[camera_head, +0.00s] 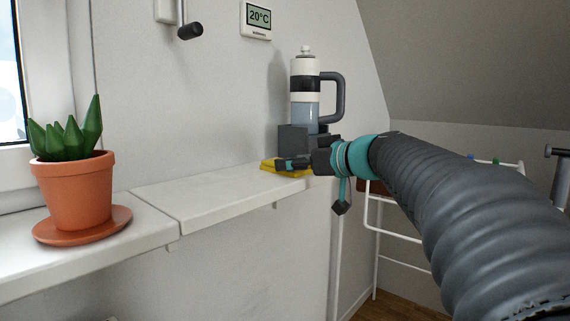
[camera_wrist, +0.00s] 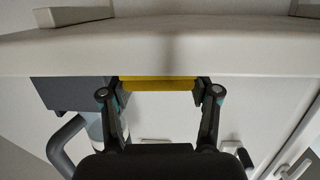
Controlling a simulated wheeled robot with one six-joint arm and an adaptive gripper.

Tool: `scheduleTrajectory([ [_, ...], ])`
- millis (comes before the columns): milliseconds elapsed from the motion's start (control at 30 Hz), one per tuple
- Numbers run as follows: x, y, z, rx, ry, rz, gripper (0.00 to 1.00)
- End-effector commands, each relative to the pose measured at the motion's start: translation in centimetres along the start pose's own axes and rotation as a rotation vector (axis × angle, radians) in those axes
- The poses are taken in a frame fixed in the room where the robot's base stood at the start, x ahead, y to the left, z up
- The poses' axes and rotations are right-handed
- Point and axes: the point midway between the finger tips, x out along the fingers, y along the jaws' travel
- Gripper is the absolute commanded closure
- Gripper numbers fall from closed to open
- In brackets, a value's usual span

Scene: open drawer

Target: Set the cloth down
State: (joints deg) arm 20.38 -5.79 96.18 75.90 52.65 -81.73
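The yellow cloth (camera_head: 268,165) is a flat folded pad at the right end of the white wall shelf (camera_head: 215,200). My gripper (camera_head: 283,164) reaches in from the right at shelf height. In the wrist view the cloth (camera_wrist: 160,84) fills the gap between the two fingertips of my gripper (camera_wrist: 160,88), with one dark tip against each side. The fingers stand wide apart, shut on the cloth. The cloth is at or just above the shelf top; I cannot tell whether it touches. The near finger hides part of it.
A bottle-like device (camera_head: 305,95) with a grey handle stands close behind my gripper. A potted succulent (camera_head: 72,190) on a saucer stands at the shelf's left. The shelf between is clear. A white rack (camera_head: 400,237) stands at the right.

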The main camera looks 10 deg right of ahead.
Motion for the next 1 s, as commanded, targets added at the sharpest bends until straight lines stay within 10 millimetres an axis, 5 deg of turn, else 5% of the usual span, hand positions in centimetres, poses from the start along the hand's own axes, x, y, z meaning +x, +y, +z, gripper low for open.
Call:
scheduleTrajectory([
  [100, 0.0, 0.0, 0.0, 0.000, 0.000, 0.000, 0.13],
  [533, -0.1, 0.0, -0.6, 0.002, 0.000, 0.000, 0.13],
  [1000, -8.8, 0.1, -0.2, 0.001, 0.001, 0.006, 0.13],
])
